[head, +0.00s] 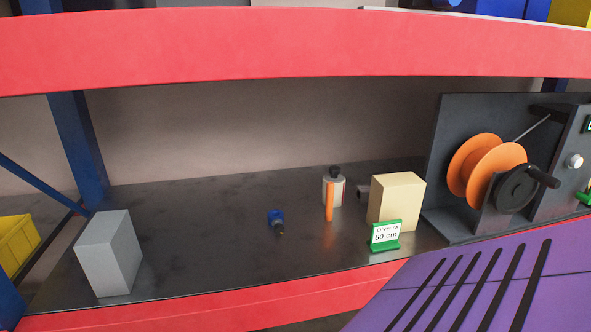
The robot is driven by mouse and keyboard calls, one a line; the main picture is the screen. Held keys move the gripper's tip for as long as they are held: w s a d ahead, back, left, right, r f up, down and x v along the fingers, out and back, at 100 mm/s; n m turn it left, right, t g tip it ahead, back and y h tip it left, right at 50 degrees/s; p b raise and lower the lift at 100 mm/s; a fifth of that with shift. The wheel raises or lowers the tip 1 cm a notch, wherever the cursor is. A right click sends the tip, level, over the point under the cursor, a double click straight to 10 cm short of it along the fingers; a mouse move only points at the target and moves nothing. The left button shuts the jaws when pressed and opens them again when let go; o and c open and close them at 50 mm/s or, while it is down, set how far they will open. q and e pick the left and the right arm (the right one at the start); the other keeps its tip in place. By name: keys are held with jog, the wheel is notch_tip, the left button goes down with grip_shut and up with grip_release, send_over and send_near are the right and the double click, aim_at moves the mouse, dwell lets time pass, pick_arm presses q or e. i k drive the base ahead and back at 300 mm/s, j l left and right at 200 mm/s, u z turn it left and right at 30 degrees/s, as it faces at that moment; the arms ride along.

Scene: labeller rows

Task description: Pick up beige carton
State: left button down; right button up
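The beige carton (398,198) stands upright on the dark metal shelf, right of the middle in the head view. A small green-framed sign (386,235) reading 60 cm stands in front of it and covers part of its lower front. Neither of my grippers shows in the head view, and nothing is seen touching the carton.
A grey box (108,253) stands at the shelf's left. A labeller with an orange spool (484,166) is to the right. A red beam (300,42) crosses above; a purple slotted surface (480,290) fills the lower right.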

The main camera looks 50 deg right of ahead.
aim_at(400, 195)
jog(key=k+z, duration=0.1)
jog(key=z, duration=2.15)
